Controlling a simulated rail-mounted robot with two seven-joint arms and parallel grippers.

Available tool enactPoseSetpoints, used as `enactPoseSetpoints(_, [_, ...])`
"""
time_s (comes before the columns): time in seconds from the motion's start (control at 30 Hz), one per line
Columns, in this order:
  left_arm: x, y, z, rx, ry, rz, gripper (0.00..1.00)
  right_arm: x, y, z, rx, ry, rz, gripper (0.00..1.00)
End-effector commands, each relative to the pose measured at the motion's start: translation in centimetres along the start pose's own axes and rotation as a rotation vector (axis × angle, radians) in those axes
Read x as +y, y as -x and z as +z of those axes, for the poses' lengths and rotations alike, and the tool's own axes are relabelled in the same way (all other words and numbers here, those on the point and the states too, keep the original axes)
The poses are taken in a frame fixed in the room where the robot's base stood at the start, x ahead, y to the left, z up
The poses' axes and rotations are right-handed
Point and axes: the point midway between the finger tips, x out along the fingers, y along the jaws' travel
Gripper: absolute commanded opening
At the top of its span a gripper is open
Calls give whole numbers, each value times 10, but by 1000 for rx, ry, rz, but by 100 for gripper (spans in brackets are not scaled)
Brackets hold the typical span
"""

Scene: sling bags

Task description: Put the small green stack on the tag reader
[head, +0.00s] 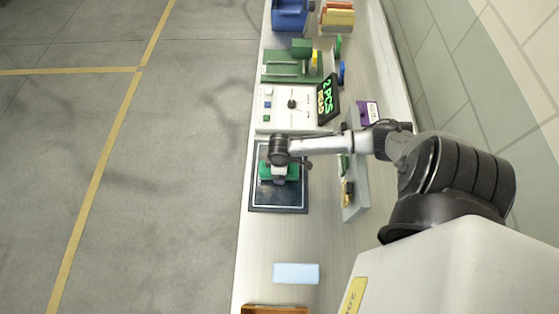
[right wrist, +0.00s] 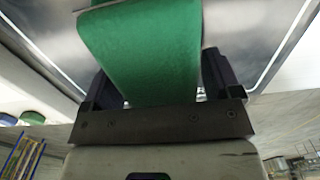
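The small green stack (head: 293,172) is over the upper part of the tag reader, a dark square pad (head: 278,198) with a pale border line, in the head view. My right gripper (head: 279,172) comes down on the stack from above and hides its middle. In the right wrist view the green stack (right wrist: 145,50) sits between the two dark fingers of my right gripper (right wrist: 160,85), which look closed on its sides. I cannot tell whether the stack touches the pad. My left gripper is not in view.
A white control panel (head: 291,105) and a lit sign (head: 328,98) stand beyond the pad. Farther off are a green fixture (head: 285,66), a blue bin (head: 289,15) and an orange file stack (head: 338,17). A grey rack (head: 356,195) stands right of the pad; a light blue card (head: 296,273) lies nearer.

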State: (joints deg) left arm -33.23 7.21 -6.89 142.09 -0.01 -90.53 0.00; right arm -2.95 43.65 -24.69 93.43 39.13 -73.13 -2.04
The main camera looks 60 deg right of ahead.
Motion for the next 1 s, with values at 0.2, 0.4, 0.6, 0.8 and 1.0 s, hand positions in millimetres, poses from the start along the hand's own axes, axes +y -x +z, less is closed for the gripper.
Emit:
enactPoseSetpoints(0.2, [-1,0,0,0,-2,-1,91,0,0,0,0,0,0,91])
enactPoseSetpoints(0.4, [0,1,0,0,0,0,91,1,6,0,0,0,1,91])
enactPoseSetpoints(0.6, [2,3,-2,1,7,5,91,1,38,0,2,2,2,91])
enactPoseSetpoints(0.8, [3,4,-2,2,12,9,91,1,75,0,2,1,2,91])
enactPoseSetpoints(1.0, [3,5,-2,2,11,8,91,1,104,0,1,0,1,91])
